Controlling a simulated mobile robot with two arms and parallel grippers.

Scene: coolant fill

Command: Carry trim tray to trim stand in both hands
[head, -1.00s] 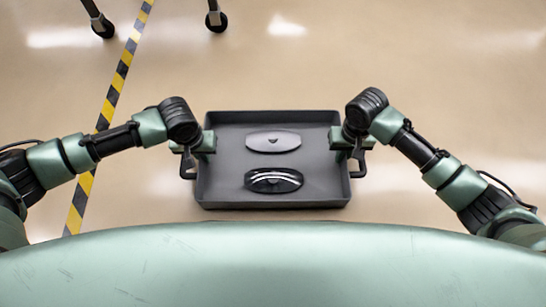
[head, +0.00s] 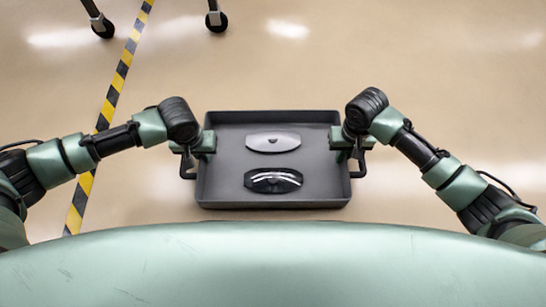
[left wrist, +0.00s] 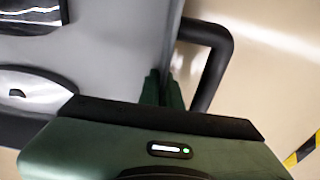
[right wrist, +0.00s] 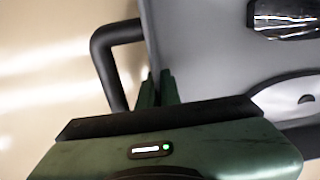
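The trim tray (head: 230,198) is a dark grey rectangular tray with raised walls, in front of my body in the head view. It looks level. A silver oval trim piece (head: 273,142) and a glossy black one (head: 273,181) lie inside it, apart. My left gripper (left wrist: 163,88) is closed on the tray's left wall, beside the black side handle (left wrist: 211,65). My right gripper (right wrist: 157,88) is closed on the right wall, beside the other handle (right wrist: 108,65). The fingertips are partly hidden by the grippers' bodies. No trim stand can be made out.
Beige glossy floor surrounds the tray. A yellow and black tape line (head: 110,103) runs along the floor at the left. Two caster wheels on legs (head: 103,26) (head: 216,20) show at the top left. The floor at the right looks clear.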

